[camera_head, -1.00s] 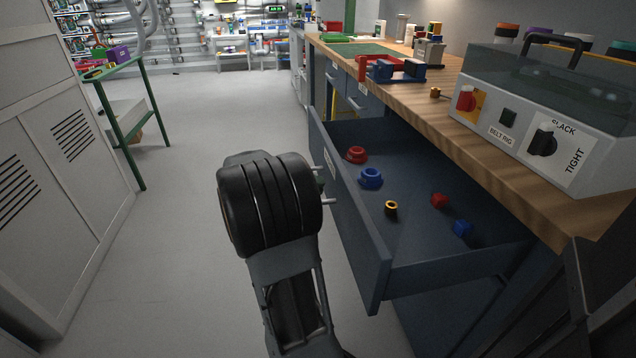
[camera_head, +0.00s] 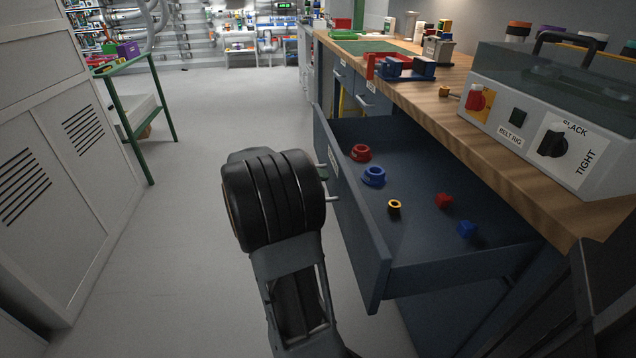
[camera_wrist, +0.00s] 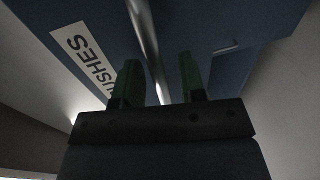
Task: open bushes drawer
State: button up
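The bushes drawer (camera_head: 350,225) is a blue-grey drawer pulled well out from under the wooden bench in the head view. Its BUSHES label (camera_wrist: 88,62) shows in the wrist view on the drawer front. The drawer's metal bar handle (camera_wrist: 147,35) runs between the two green fingers of my gripper (camera_wrist: 160,80). The fingers stand apart with a gap beside the bar, so the gripper looks open around or just in front of it. In the head view my wrist hides most of the gripper and handle.
The drawer holds a red ring (camera_head: 361,153), a blue ring (camera_head: 374,176), a small yellow-black bush (camera_head: 394,207), and small red and blue pieces. A belt rig box (camera_head: 540,125) stands on the bench (camera_head: 430,95). Grey cabinets (camera_head: 60,150) stand left, with clear floor between.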

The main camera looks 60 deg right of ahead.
jog(key=shift+w, duration=0.1)
jog(key=p+v, duration=0.4)
jog(key=v, duration=0.9)
jog(key=shift+w+a, duration=0.25)
jog(key=shift+a, duration=0.05)
jog(key=shift+r, duration=0.1)
jog(key=s+a+r+n+t+y+p, duration=0.2)
jog(key=a+r+t+p, duration=0.3)
jog(key=a+r+p, duration=0.3)
jog(key=s+a+r+n+t+y+p, duration=0.3)
jog(key=a+r+p, duration=0.5)
jog(key=p, duration=0.4)
jog(key=s+a+r+n+t+y+p, duration=0.2)
jog(key=a+r+n+t+y+p, duration=0.2)
jog(key=a+r+t+y+p, duration=0.2)
notch_tip(320, 180, up, 3)
jog(key=a+p, duration=0.2)
jog(key=p, duration=0.2)
jog(key=shift+s+t, duration=0.4)
